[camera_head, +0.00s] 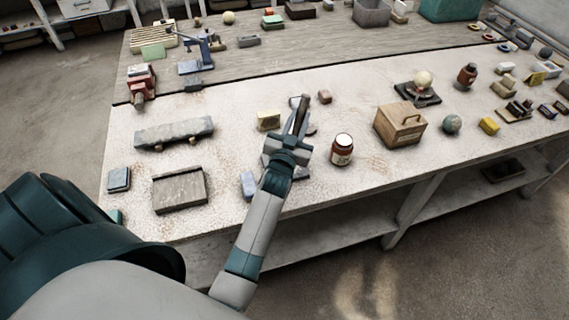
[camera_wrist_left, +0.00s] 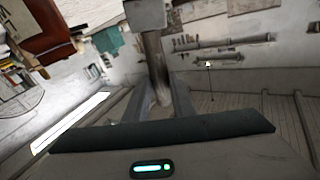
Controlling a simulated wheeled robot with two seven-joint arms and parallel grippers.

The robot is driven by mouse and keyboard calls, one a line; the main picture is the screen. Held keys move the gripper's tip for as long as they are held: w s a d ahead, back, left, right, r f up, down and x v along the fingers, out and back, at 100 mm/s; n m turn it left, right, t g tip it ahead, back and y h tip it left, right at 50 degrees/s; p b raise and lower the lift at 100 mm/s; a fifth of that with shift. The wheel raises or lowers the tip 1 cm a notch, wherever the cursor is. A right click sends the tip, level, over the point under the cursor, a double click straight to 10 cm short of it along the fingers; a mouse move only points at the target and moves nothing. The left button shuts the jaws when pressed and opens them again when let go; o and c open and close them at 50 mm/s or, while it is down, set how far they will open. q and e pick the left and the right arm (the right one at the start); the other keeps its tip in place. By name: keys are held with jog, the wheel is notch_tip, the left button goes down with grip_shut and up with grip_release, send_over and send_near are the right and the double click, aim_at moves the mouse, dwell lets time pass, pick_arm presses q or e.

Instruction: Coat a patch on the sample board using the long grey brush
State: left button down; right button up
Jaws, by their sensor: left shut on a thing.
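My left gripper (camera_head: 298,117) is over the pale front table, shut on a long grey-brown handled thing, which I take as the long grey brush. In the left wrist view the brush (camera_wrist_left: 154,55) stands between the fingers, with a wider grey block at its upper end. In the head view it is small and partly hidden by the fingers. A flat, rimmed grey board (camera_head: 180,190) lies at the table's front left, left of the gripper; it may be the sample board, but I cannot tell for certain. My right gripper is not in view.
A long grey slab (camera_head: 174,132) rests on small supports at the left. A red vise (camera_head: 141,83) is at the left edge. Several small items crowd the right end.

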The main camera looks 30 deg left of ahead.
pick_arm(q)
jog(key=shift+w+a, duration=0.7)
jog(key=shift+a, duration=0.15)
jog(key=shift+d, duration=0.1)
jog(key=shift+s+d, duration=0.75)
jog(key=shift+d, duration=0.05)
jog(key=shift+s+d+p, duration=0.45)
jog(key=shift+s+d, duration=0.25)
jog(key=shift+d, duration=0.15)
jog(key=shift+w+a, duration=0.1)
jog(key=shift+a, duration=0.05)
jog(key=shift+w+a, duration=0.65)
jog(key=shift+a, duration=0.1)
